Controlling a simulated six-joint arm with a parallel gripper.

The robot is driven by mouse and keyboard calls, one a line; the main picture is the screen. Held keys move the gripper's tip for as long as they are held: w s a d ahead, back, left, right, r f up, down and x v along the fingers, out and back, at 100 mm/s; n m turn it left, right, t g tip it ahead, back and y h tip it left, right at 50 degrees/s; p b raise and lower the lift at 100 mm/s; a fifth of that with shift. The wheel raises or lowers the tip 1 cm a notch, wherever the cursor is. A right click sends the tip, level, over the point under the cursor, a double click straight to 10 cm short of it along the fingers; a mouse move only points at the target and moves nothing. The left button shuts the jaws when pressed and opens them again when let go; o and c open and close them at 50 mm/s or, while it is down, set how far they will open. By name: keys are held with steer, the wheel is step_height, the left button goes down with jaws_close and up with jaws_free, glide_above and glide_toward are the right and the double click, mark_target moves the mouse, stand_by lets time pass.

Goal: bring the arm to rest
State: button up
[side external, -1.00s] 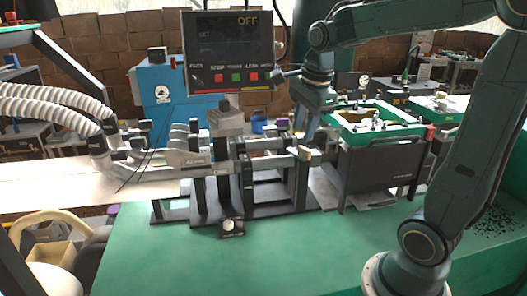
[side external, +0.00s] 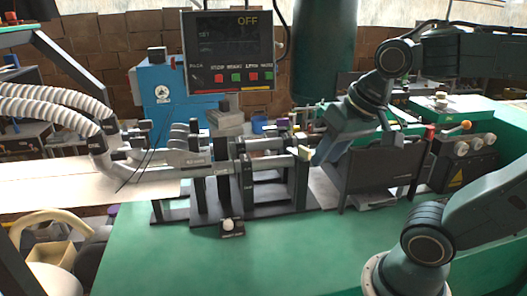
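My gripper (side external: 322,158) is at the lower end of my wrist, pointing down and left. No held object can be made out.
A panel reading OFF (side external: 228,50) hangs above the machine. A small knob block (side external: 231,227) sits on the green bench (side external: 290,255), whose front is clear. A control box (side external: 465,158) stands at right. A wide teal column (side external: 325,45) shows behind.

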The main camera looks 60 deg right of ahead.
steer(key=n, duration=0.1)
steer(key=s+a+n, duration=0.1)
steer(key=n, duration=0.1)
steer(key=s+f+n, duration=0.1)
steer(key=shift+s+a+n+t, duration=0.2)
steer(key=shift+s+n+t, duration=0.1)
steer(key=shift+n, duration=0.1)
steer(key=shift+w, duration=0.15)
steer(key=m+g, duration=0.5)
steer(key=g, duration=0.1)
glide_above(305, 148)
steer(key=shift+f, duration=1.05)
steer(key=shift+f, duration=0.15)
steer(key=shift+f, duration=2.85)
